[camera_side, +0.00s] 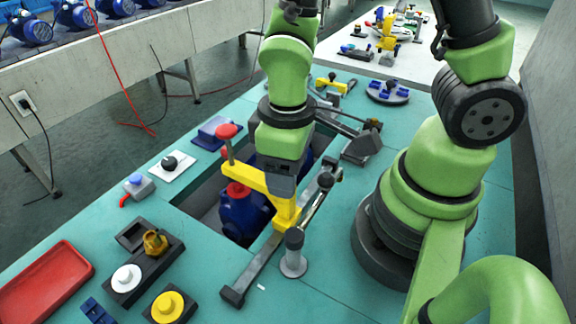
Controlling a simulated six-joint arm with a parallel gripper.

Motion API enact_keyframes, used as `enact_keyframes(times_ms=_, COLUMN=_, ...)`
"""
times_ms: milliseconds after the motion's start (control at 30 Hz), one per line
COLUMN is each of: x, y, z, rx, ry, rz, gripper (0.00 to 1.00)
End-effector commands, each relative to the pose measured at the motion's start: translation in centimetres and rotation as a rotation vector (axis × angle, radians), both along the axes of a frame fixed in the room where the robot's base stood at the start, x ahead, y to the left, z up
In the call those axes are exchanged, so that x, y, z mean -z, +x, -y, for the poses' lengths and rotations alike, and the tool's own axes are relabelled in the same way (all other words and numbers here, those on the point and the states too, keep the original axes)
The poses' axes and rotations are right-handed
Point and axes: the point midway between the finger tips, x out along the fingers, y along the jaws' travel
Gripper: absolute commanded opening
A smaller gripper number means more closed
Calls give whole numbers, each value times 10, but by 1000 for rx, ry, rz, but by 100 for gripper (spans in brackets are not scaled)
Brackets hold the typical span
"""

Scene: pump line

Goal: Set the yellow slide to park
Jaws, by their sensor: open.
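The yellow slide (286,212) sits on a dark metal rail (252,272) that runs from the lower left to the upper right across the table opening. My gripper (283,182) points down close above and behind the slide's yellow body. It is open, with its fingers mostly hidden; I cannot tell whether it touches the slide. A small white mark (261,287) lies on the table beside the rail's near end.
A grey post (293,255) stands right of the rail. A dark block with white and yellow knobs (145,270), a yellow disc (168,306) and a red tray (45,285) lie at the front left. A dark wedge-shaped part (361,148) stands behind the rail.

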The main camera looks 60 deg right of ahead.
Motion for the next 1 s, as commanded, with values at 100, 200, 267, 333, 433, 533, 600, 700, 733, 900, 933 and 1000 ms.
enact_keyframes(times_ms=100, x=2, y=0, z=0, rx=0, ry=0, rz=-1, gripper=56)
enact_keyframes(times_ms=200, x=2, y=0, z=0, rx=0, ry=0, rz=0, gripper=56)
enact_keyframes(times_ms=267, x=2, y=0, z=0, rx=0, ry=0, rz=0, gripper=56)
enact_keyframes(times_ms=333, x=2, y=0, z=0, rx=0, ry=0, rz=0, gripper=45)
enact_keyframes(times_ms=433, x=1, y=0, z=0, rx=0, ry=0, rz=0, gripper=22)
enact_keyframes(times_ms=533, x=1, y=0, z=0, rx=0, ry=0, rz=0, gripper=0)
enact_keyframes(times_ms=600, x=1, y=0, z=0, rx=0, ry=0, rz=0, gripper=0)
enact_keyframes(times_ms=700, x=1, y=0, z=-3, rx=-2, ry=0, rz=0, gripper=0)
enact_keyframes(times_ms=733, x=1, y=0, z=-6, rx=-4, ry=0, rz=0, gripper=0)
enact_keyframes(times_ms=900, x=1, y=1, z=-38, rx=-13, ry=3, rz=2, gripper=0)
enact_keyframes(times_ms=933, x=1, y=1, z=-45, rx=-13, ry=2, rz=1, gripper=0)
enact_keyframes(times_ms=1000, x=1, y=1, z=-64, rx=-14, ry=3, rz=2, gripper=0)
